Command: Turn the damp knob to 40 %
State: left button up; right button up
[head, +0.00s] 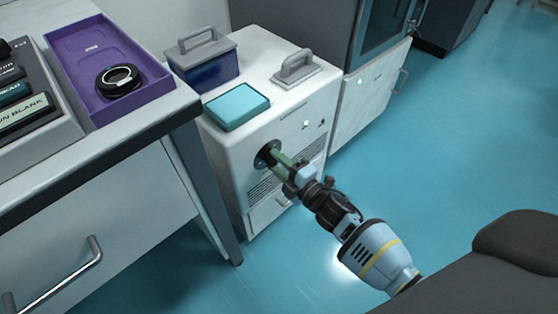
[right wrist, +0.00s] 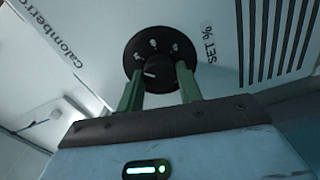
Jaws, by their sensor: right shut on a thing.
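The damp knob (right wrist: 160,70) is a black ridged knob on a round black dial plate, with the label "SET %" beside it. A short white pointer line on it points left in the right wrist view. The dial's white figures are too small to read, and its lower part is hidden by the fingers. In the head view the dial (head: 264,152) is on the front of a white cabinet (head: 225,148). My right gripper (head: 279,162) reaches it from the front. Its green fingers are shut on the knob, one on each side. My left gripper is not in view.
A teal pad (head: 237,106), a blue box with a grey handle (head: 207,62) and a grey handled lid (head: 296,66) are on the cabinet top. A table with a purple tray (head: 80,50) stands close at left. The floor at right is clear.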

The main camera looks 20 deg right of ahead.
jog(key=m+p, duration=0.2)
jog(key=m, duration=0.3)
jog(key=shift+r+m, duration=0.1)
jog(key=shift+m, duration=0.2)
jog(key=m+p, duration=0.1)
jog(key=m, duration=0.2)
jog(key=shift+m, duration=0.4)
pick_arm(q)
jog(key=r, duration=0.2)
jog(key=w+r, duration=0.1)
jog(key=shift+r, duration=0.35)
pick_arm(e)
jog(key=shift+m, duration=0.6)
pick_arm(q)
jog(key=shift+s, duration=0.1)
pick_arm(e)
jog(key=o, duration=1)
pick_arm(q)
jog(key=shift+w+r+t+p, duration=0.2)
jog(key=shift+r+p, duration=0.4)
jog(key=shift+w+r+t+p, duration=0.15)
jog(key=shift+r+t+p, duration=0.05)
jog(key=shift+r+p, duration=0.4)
pick_arm(e)
jog(key=v, duration=0.7)
jog(key=shift+s+d, duration=0.15)
jog(key=shift+s, duration=0.2)
